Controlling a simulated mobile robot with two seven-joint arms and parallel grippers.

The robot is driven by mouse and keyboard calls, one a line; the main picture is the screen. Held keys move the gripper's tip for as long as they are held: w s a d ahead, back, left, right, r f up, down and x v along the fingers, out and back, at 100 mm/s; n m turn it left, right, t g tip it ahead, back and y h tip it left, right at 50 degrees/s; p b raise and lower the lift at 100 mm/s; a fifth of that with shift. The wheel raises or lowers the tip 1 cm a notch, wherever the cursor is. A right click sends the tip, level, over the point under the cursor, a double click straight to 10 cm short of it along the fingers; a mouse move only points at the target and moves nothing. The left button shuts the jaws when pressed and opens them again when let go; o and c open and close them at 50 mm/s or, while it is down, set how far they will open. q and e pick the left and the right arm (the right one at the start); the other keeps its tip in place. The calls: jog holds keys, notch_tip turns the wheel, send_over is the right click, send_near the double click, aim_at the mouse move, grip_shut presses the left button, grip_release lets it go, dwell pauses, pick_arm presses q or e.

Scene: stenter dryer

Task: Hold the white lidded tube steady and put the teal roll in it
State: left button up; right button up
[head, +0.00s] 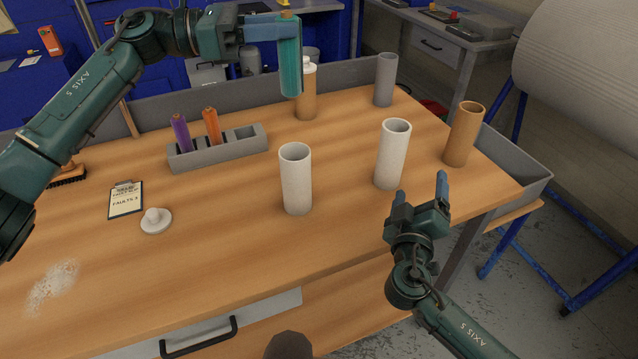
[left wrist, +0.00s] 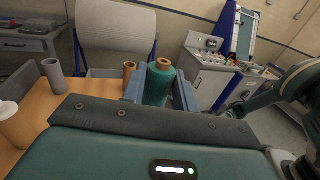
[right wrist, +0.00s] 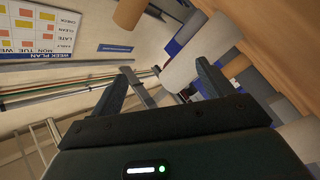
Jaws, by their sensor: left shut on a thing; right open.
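My left gripper (head: 290,28) is shut on the teal roll (head: 291,72), held upright above the back of the table; the roll also shows between its fingers in the left wrist view (left wrist: 156,88). Two white tubes stand upright with open tops: one at the middle (head: 296,182), one further right (head: 391,158). A loose white lid (head: 156,221) lies on the table left of the middle tube. I cannot tell which tube it belongs to. My right gripper (head: 420,188) is open and empty, in front of and right of the right-hand white tube, apart from it.
A grey rack (head: 218,151) holds a purple roll (head: 181,132) and an orange roll (head: 212,127). A tan tube with a white top (head: 306,95), a grey tube (head: 385,80) and an open tan tube (head: 463,134) stand behind and right. A clipboard (head: 125,201) lies left.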

aim_at(301, 176)
jog(key=a+y, duration=0.2)
jog(key=a, duration=0.1)
jog(key=a+y, duration=0.2)
jog(key=a, duration=0.1)
jog(key=a+y, duration=0.2)
jog(key=a, duration=0.1)
jog(key=shift+s+a+r+m+t, duration=0.2)
jog(key=shift+a+m+t, duration=0.1)
jog(key=s+a+r+m+g+y, duration=0.1)
jog(key=s+a+y, duration=0.2)
jog(key=a+y, duration=0.55)
jog(key=shift+h, duration=0.85)
jog(key=x, duration=0.6)
jog(key=a+x, duration=0.1)
jog(key=x, duration=0.5)
jog(key=shift+s+a+r, duration=0.1)
jog(key=shift+s+a, duration=0.05)
jog(key=shift+s, duration=0.05)
jog(key=shift+c, duration=0.3)
jog(key=c, duration=1)
pick_arm(q)
notch_tip(301, 176, down, 13)
jog(key=o, duration=1)
